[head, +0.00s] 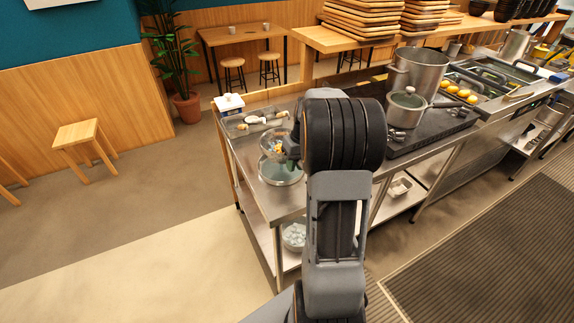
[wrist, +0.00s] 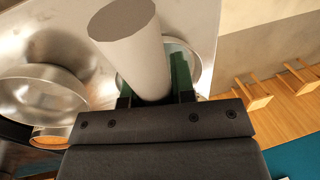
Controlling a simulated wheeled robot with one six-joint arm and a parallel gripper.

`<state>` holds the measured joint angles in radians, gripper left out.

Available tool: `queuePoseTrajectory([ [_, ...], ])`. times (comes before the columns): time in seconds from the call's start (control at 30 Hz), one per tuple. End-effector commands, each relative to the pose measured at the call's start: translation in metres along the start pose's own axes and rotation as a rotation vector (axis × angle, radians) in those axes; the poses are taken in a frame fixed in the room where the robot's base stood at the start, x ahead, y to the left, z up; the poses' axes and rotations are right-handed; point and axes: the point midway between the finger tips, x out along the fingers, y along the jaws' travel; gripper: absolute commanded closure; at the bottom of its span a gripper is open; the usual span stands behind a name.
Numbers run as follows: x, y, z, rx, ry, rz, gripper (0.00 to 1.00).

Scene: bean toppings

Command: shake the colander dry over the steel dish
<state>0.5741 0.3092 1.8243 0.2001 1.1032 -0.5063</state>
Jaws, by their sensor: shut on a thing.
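The colander (head: 270,143) hangs at the left of my gripper in the head view. Its bowl appears just above and behind the steel dish (head: 281,178), overlapping its far rim. Small yellow and blue bits show in or behind the colander; I cannot tell which. My gripper (head: 290,149) is partly hidden by my arm. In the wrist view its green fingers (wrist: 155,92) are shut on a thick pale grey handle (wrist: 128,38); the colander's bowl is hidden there. Part of the dish (wrist: 190,62) shows behind the handle, with a pale greenish inside.
The wrist view shows a wide steel bowl (wrist: 35,98) on the counter and an orange-filled container (wrist: 52,134) beside it. A saucepan (head: 405,112) and a tall pot (head: 417,70) stand on the hob at right. Utensils lie on a tray (head: 258,122) behind the dish.

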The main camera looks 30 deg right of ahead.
Motion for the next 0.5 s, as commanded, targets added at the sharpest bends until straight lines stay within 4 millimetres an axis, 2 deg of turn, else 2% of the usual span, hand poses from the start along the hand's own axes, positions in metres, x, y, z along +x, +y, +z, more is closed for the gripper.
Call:
queuePoseTrajectory([
  [0.03,-0.024,-0.004,-0.003,-0.003,0.017,0.008,1.00],
  [0.1,0.011,0.002,0.000,0.001,-0.001,0.000,1.00],
  [0.13,0.004,0.002,-0.002,-0.002,0.009,0.003,1.00],
  [0.17,-0.015,-0.002,-0.003,-0.004,0.020,0.008,1.00],
  [0.2,-0.021,-0.003,-0.002,-0.002,0.014,0.006,1.00],
  [0.27,0.011,0.002,0.000,0.001,0.000,0.000,1.00],
  [0.33,-0.020,-0.003,-0.003,-0.004,0.020,0.009,1.00],
  [0.37,-0.021,-0.003,-0.002,-0.002,0.015,0.006,1.00],
  [0.4,0.003,0.001,0.000,0.001,0.001,0.000,1.00],
  [0.43,0.016,0.003,0.000,0.001,-0.001,-0.001,1.00],
  [0.5,0.012,0.003,-0.002,-0.002,0.011,0.004,1.00],
])
